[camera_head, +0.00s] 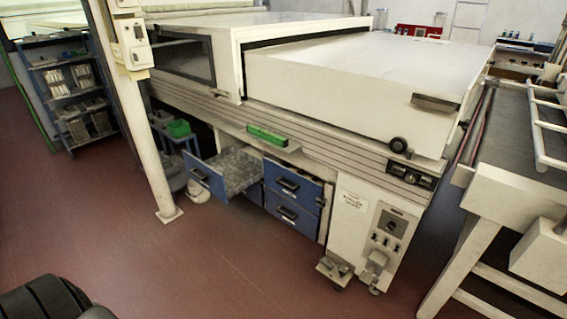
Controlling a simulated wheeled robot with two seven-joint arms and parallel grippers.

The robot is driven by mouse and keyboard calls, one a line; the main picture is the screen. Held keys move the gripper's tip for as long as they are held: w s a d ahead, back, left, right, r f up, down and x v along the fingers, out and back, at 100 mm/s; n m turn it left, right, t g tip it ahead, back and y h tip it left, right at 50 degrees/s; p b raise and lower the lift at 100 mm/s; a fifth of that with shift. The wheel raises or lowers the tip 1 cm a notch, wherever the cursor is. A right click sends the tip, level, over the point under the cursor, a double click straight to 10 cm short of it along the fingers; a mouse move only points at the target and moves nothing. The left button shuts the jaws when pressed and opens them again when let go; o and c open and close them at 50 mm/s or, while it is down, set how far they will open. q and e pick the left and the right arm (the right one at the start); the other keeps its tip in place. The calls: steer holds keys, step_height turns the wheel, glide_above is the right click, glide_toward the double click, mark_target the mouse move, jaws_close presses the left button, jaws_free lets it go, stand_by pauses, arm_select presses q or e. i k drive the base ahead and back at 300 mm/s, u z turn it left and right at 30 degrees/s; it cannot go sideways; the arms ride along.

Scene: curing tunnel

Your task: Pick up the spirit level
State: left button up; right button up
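A long green bar (267,135), which looks like the spirit level, lies on a narrow ledge along the front of the large white machine. It sits just above the blue drawers, and its ends and upper side are in plain view. Neither of my grippers shows in the head view, so nothing is seen touching the bar.
The large white machine (345,75) fills the middle. Below the ledge, one blue drawer (232,171) stands pulled out. A white post (148,140) stands to the left. A dark-topped table (515,120) is at the right. The red floor (190,260) in front is clear.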

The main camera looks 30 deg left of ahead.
mark_target(275, 139)
steer(key=u, duration=1.9)
steer(key=i, duration=3.15)
steer(key=z, duration=3.5)
